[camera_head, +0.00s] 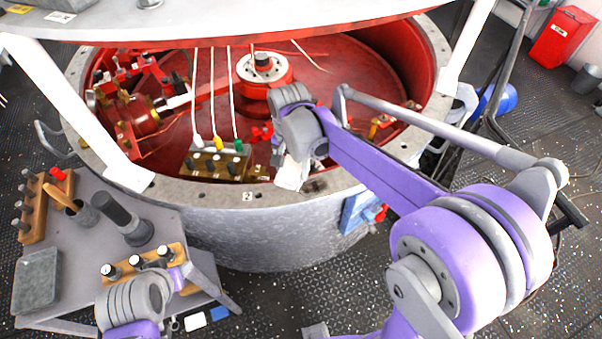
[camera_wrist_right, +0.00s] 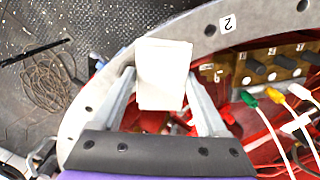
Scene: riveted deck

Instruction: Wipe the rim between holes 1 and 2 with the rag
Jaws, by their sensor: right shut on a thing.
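The white rag (camera_head: 290,174) is held by my right gripper (camera_head: 294,155) at the front inner edge of the grey rim (camera_head: 210,194). In the right wrist view the rag (camera_wrist_right: 163,73) is a pale folded block between the two fingers (camera_wrist_right: 160,88), overlapping the rim (camera_wrist_right: 118,75). I cannot tell whether it touches the rim. The label 2 (camera_head: 247,196) is on the rim left of the rag; it also shows in the wrist view (camera_wrist_right: 228,24) beside a dark hole (camera_wrist_right: 210,30). No label 1 is readable. My left gripper (camera_head: 165,288) is low at the left, its fingers unclear.
Inside the red drum, a connector block (camera_head: 217,164) with plugs and cables stands close left of the rag. A side table (camera_head: 85,240) holds wooden racks, a dark cylinder (camera_head: 120,215) and a grey slab (camera_head: 37,280). A white cover (camera_head: 200,20) hangs above.

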